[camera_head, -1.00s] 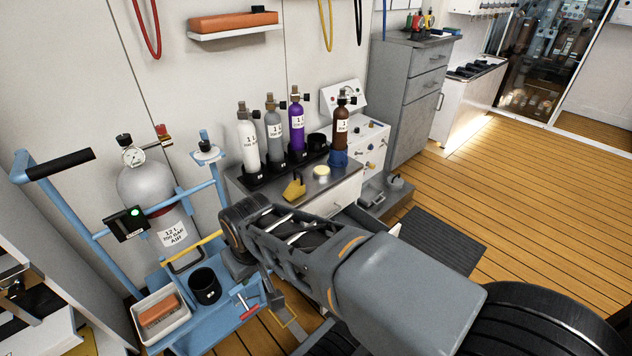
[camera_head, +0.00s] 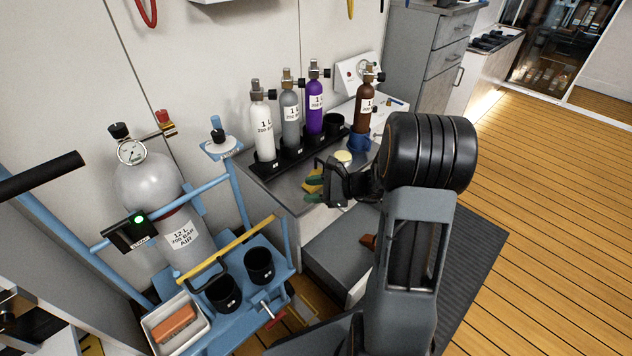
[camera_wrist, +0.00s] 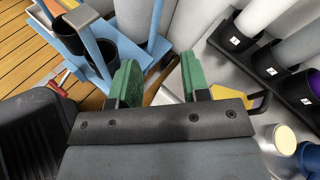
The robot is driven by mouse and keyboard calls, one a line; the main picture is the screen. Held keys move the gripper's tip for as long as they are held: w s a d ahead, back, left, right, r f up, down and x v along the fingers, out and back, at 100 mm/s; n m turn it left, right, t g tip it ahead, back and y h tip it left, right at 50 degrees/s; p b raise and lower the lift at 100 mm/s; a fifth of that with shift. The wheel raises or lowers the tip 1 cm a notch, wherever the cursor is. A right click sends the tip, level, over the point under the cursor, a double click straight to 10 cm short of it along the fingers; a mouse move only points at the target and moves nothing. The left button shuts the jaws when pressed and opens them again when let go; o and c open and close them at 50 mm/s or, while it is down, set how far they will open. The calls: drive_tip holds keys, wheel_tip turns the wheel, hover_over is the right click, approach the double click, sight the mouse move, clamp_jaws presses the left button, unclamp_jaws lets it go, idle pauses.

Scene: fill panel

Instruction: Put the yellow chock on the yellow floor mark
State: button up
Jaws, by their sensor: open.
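The yellow chock (camera_head: 312,184) rests on the grey counter top (camera_head: 285,188), near its front edge, partly hidden by my gripper in the head view. My gripper (camera_head: 314,180) is open, with green fingers, and reaches over the counter's front edge. In the wrist view the green fingers (camera_wrist: 160,82) stand apart with nothing held between them. There the chock (camera_wrist: 259,102) shows just right of the right finger, partly covered by the gripper body.
Several small cylinders (camera_head: 315,105) stand in a black rack behind the chock. A pale-lidded round jar (camera_head: 344,158) and a blue holder (camera_head: 359,141) are close to its right. The blue cart (camera_head: 255,290) carries black cups and a tray. Wooden floor is open at right.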

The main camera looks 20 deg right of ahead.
drive_tip(key=w+d+f+m+t+h+b, duration=0.1)
drive_tip(key=w+d+f+m+t+h, duration=0.15)
drive_tip(key=d+m+t, duration=0.35)
drive_tip(key=w+d+f+m+t+h, duration=0.25)
drive_tip(key=d+f+m, duration=0.2)
drive_tip(key=d, duration=0.35)
drive_tip(key=b, duration=0.2)
approach(320, 161)
drive_tip(key=x, duration=0.4)
drive_tip(key=shift+w+a+f+m, duration=0.1)
drive_tip(key=shift+w+f+m, duration=0.1)
drive_tip(key=shift+w, duration=0.15)
drive_tip(key=shift+w+a+f+m, duration=0.1)
drive_tip(key=shift+w+m, duration=0.05)
drive_tip(key=shift+w, duration=0.15)
drive_tip(key=b+x, duration=0.2)
drive_tip(key=x, duration=0.2)
drive_tip(key=shift+d+b, duration=0.1)
drive_tip(key=shift+b, duration=0.3)
drive_tip(key=shift+w+r, duration=0.1)
drive_tip(key=shift+w, duration=0.45)
clamp_jaws()
